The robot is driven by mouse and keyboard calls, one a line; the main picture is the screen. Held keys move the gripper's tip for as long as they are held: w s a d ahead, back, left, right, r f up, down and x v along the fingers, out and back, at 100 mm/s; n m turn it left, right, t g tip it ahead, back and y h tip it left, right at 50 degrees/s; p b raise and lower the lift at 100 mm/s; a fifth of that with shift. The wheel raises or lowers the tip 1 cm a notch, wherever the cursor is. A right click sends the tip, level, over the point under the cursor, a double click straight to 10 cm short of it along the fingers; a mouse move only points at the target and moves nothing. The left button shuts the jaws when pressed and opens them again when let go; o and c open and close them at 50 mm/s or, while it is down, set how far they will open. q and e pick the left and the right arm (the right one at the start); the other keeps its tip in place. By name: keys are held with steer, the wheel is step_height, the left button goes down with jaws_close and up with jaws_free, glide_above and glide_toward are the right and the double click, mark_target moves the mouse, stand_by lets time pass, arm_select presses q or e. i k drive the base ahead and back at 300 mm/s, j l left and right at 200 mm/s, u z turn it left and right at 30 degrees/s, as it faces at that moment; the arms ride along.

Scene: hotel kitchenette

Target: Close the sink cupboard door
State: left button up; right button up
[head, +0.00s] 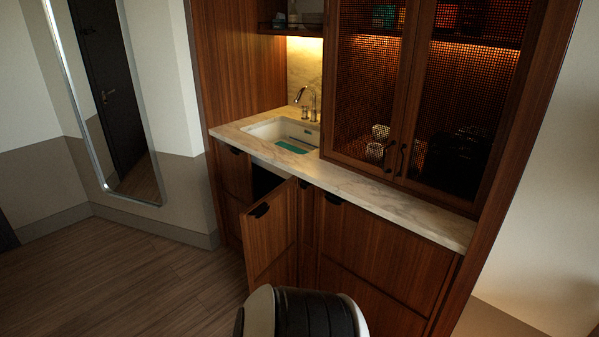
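The sink cupboard door (272,242) is a reddish-brown wooden panel below the counter, in the middle of the head view. It stands open, swung outward into the room. Its right edge is at the cabinet front and its left edge is free. The door's bottom is partly hidden behind a black and white rounded part at the bottom of the picture. Neither of my grippers is in view.
The marble counter (375,192) with the sink (286,136) and tap (308,104) is above the door. A closed mesh-front cabinet (370,85) stands on the counter's right. A mirror (112,95) is at the left wall. The wooden floor (130,280) left of the door is clear.

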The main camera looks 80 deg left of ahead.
mark_target(268, 226)
steer(key=u, duration=2.95)
